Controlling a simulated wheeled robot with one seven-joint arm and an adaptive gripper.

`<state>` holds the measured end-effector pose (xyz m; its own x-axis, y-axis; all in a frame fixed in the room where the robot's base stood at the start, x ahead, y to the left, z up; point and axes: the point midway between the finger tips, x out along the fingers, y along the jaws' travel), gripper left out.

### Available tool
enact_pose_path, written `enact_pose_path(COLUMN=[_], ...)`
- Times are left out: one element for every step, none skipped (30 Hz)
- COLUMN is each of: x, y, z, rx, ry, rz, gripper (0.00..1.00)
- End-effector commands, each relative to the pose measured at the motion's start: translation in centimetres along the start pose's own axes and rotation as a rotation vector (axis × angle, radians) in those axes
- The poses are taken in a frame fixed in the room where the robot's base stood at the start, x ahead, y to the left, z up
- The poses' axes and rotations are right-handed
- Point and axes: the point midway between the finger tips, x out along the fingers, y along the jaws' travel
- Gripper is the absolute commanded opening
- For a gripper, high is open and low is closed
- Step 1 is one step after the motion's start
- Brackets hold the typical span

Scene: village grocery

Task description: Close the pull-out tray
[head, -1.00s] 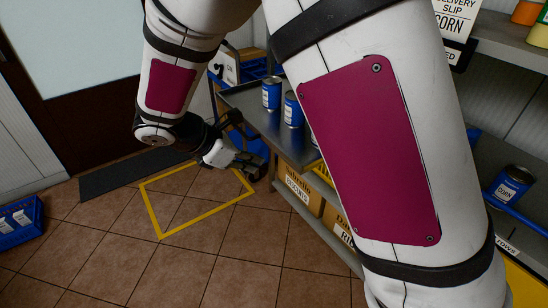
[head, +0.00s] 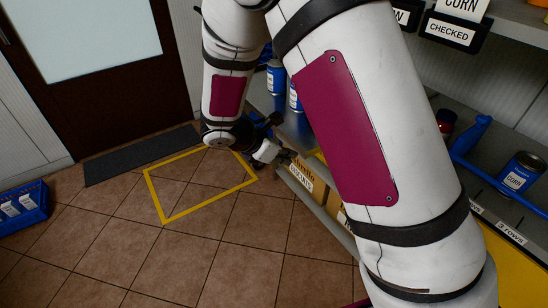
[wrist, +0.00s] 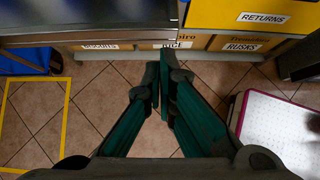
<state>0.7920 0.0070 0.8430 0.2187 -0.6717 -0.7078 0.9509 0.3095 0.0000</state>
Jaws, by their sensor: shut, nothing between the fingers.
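The pull-out tray seems to be the grey metal surface (head: 259,98) with blue cans (head: 275,77) standing on it, left of my upper arm in the head view. My arm hides most of it. In the wrist view a grey metal panel (wrist: 95,27), likely the tray's side or front, crosses the upper left. How far the tray is pulled out is not clear. My gripper (head: 286,157) is low beside the shelf unit. In the wrist view its green fingers (wrist: 158,78) are shut and empty, with tips just below the panel in the picture; contact cannot be told.
Labelled cardboard boxes (head: 304,178) stand on the bottom shelf. A yellow bin marked RETURNS (wrist: 250,15) is right of the grey panel. A blue crate (head: 24,212) stands at the far left. Yellow tape (head: 200,212) marks a clear floor square. A dark mat (head: 140,155) lies by the door.

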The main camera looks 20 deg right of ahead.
Motion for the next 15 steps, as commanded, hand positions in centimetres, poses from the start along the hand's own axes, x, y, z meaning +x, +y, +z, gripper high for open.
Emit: enact_pose_path(x=[0.33,0.48,0.63,0.71,0.76,0.81,0.83,0.84,0.84,0.83,0.83,0.82,0.82,0.82,0.82], y=[-0.02,-0.02,-0.03,-0.04,-0.04,-0.04,-0.04,-0.04,-0.03,-0.03,-0.03,-0.03,-0.03,-0.03,-0.03], z=[0.32,0.47,0.63,0.72,0.78,0.83,0.85,0.86,0.85,0.85,0.85,0.85,0.84,0.84,0.84], rx=[0.001,0.001,0.001,0.001,0.001,0.001,0.001,0.001,0.001,0.001,0.001,0.001,0.001,0.001,0.001], ry=[0.0,0.0,0.0,0.0,0.0,0.0,0.0,0.0,0.0,0.0,0.0,0.0,0.0,0.0,0.0], rz=[-0.001,-0.001,-0.001,-0.001,-0.001,-0.001,-0.001,-0.001,-0.001,-0.001,-0.001,-0.001,-0.001,-0.001,-0.001], gripper=[0.0,0.0,0.0,0.0,0.0,0.0,0.0,0.0,0.0,0.0,0.0,0.0,0.0,0.0,0.0])
